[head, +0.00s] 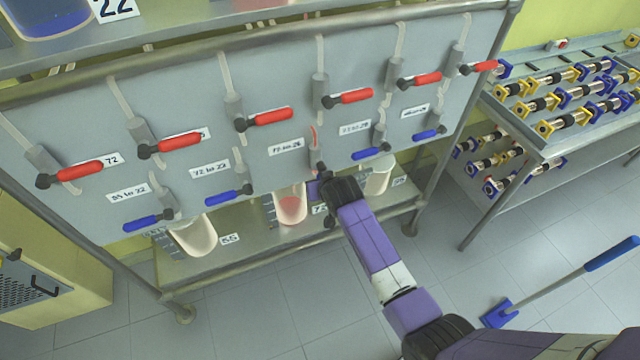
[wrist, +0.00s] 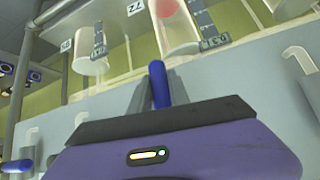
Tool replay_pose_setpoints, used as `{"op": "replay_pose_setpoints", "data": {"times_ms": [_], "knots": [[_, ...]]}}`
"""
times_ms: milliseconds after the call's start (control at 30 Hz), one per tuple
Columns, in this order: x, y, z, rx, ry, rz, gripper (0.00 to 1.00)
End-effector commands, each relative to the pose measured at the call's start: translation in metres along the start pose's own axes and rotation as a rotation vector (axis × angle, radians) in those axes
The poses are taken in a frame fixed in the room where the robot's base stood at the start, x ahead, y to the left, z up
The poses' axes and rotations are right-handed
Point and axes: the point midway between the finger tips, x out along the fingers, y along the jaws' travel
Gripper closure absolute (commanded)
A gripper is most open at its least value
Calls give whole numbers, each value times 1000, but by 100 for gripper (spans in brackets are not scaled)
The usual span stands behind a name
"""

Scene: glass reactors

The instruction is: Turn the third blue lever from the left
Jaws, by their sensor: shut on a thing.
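A row of blue levers runs along the lower part of the grey panel (head: 262,165). The first (head: 148,221) and second (head: 229,196) blue levers from the left show in the head view, as do the fourth (head: 371,153) and fifth (head: 430,133). My gripper (head: 319,190) is at the third position, and its dark body hides most of that lever. In the wrist view the third blue lever (wrist: 158,82) stands between the two grey fingers of my gripper (wrist: 158,95), which are shut on it. The lever's pivot is hidden from both views.
Red levers (head: 270,117) line the panel above the blue ones. Glass vessels (head: 291,206) stand on the lower shelf (head: 258,245), close behind and beside my gripper. A rack (head: 555,100) of metal fittings is at the right. A blue-handled tool (head: 545,288) lies near the floor.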

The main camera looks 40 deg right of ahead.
Motion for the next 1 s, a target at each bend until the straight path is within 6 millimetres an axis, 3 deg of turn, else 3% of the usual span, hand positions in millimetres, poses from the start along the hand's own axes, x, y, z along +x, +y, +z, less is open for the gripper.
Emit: {"op": "replay_pose_setpoints", "data": {"times_ms": [33, 133, 567, 1000], "knots": [[0, 0, 1, 0, -1, 0, 76], [0, 0, 1, 0, -1, 0, 56], [-5, 0, 0, 0, 1, -1, 56], [-62, 0, 1, -1, 0, -1, 56]]}}
